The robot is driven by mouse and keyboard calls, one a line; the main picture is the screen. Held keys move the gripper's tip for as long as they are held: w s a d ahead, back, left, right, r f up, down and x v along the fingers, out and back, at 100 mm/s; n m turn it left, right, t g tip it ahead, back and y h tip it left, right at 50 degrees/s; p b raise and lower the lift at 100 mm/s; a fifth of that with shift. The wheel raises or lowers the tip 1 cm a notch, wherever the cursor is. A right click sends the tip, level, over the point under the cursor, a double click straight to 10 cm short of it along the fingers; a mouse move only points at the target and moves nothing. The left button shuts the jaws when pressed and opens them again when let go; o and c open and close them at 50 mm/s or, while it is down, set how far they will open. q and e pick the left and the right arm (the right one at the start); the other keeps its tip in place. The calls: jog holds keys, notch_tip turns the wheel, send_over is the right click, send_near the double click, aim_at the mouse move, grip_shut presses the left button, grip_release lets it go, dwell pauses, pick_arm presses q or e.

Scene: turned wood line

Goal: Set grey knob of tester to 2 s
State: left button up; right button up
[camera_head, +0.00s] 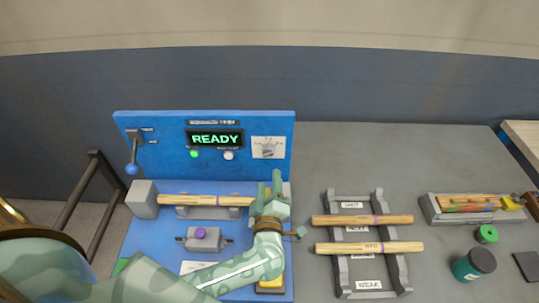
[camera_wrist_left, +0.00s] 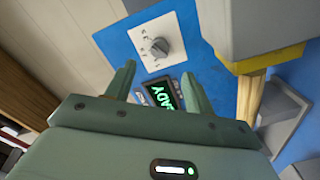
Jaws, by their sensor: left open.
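The blue tester (camera_head: 160,160) stands at the left of the bench, with a lit READY display (camera_head: 215,138). Its grey knob (camera_head: 267,149) sits on a white dial plate at the panel's upper right. In the left wrist view the knob (camera_wrist_left: 159,48) shows ahead of the fingers, on the white plate (camera_wrist_left: 146,42) with small marks too small to read. My left gripper (camera_head: 275,184) is below the knob in the head view, apart from it. In the wrist view its two fingers (camera_wrist_left: 158,82) are spread with nothing between them. My right gripper is out of view.
A wooden rod (camera_head: 200,200) lies on the tester's base. A lever with a blue ball (camera_head: 131,169) is at the panel's left. A grey rack (camera_head: 340,270) holds two rods (camera_head: 362,221) (camera_head: 369,248). A tray (camera_head: 432,212) and dark jar (camera_head: 474,265) stand farther right.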

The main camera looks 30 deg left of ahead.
aim_at(268, 152)
pick_arm(q)
jog(key=x, duration=1)
jog(key=shift+b, duration=0.4)
jog(key=c, duration=1)
